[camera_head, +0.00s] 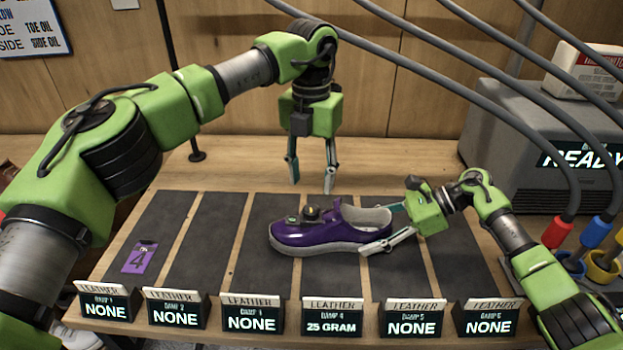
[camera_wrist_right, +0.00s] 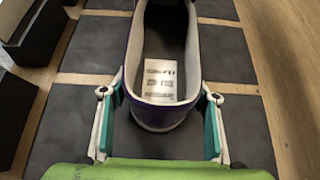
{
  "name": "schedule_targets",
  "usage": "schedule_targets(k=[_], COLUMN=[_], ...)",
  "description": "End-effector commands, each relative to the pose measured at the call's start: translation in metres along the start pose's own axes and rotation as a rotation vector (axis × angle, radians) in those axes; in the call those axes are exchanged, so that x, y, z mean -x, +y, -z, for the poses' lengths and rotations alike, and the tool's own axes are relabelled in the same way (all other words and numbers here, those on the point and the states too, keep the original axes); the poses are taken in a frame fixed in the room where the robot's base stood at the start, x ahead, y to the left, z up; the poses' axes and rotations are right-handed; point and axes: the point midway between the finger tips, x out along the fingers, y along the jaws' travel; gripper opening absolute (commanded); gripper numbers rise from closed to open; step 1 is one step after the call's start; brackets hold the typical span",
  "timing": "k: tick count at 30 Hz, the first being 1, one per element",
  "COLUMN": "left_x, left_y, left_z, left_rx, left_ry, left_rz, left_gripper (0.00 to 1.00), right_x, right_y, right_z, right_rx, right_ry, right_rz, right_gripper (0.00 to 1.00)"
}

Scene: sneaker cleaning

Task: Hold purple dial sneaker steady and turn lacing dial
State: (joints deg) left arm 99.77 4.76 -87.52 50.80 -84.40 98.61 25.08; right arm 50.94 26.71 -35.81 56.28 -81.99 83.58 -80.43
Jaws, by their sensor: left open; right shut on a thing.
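The purple dial sneaker (camera_head: 322,236) stands upright on the dark mats, toe to the left and heel to the right. Its lacing dial (camera_head: 311,211) is a dark knob on top of the shoe's front part. My right gripper (camera_head: 375,228) is shut on the sneaker's heel, one finger on each side. In the right wrist view, the sneaker's heel (camera_wrist_right: 158,115) sits between the fingers, with a printed label on the insole. My left gripper (camera_head: 312,188) is open and empty, pointing down above and behind the dial, apart from the shoe.
A purple tag marked 4 (camera_head: 139,258) lies on the leftmost mat. Several display blocks line the front edge, one reading 25 GRAM (camera_head: 334,327). A grey machine reading READY (camera_head: 545,140) stands back right, with hoses to colored connectors (camera_head: 597,228). The left mats are mostly clear.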

Motion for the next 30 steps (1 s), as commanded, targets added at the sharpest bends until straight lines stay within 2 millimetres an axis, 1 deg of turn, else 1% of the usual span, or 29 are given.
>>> schedule_targets(k=[5, 6, 8, 17, 20, 23, 27, 30], left_x=[0.0, 0.0, 0.0, 0.0, 0.0, 0.0, 0.0, 0.0], left_y=[0.0, 0.0, 0.0, 0.0, 0.0, 0.0, 0.0, 0.0], left_z=[0.0, 0.0, 0.0, 0.0, 0.0, 0.0, 0.0, 0.0], left_rx=[0.0, 0.0, 0.0, 0.0, 0.001, 0.001, 0.001, 0.0], left_ry=[0.0, 0.0, 0.0, 0.0, 0.0, 0.0, 0.0, 0.0], left_rz=[0.0, 0.0, 0.0, 0.0, 0.0, 0.0, 0.0, 0.0], left_gripper=[0.43, 0.43, 0.43, 0.43, 0.43, 0.43, 0.43, 0.43], right_x=[-0.001, -0.001, -0.001, 0.0, 0.005, 0.017, 0.042, 0.057], right_y=[0.001, 0.001, 0.001, 0.0, 0.0, -0.001, -0.001, -0.001], right_z=[0.0, 0.0, 0.0, 0.0, 0.0, 0.001, 0.001, 0.001], right_rx=[-0.001, -0.001, -0.001, 0.0, 0.0, 0.0, -0.001, 0.0], right_ry=[0.001, 0.001, 0.001, 0.0, 0.001, 0.002, 0.003, 0.001], right_rz=[-0.002, -0.002, -0.002, -0.001, 0.001, 0.002, 0.002, 0.001], right_gripper=[0.26, 0.61, 0.75, 0.75, 0.75, 0.75, 0.75, 0.75])
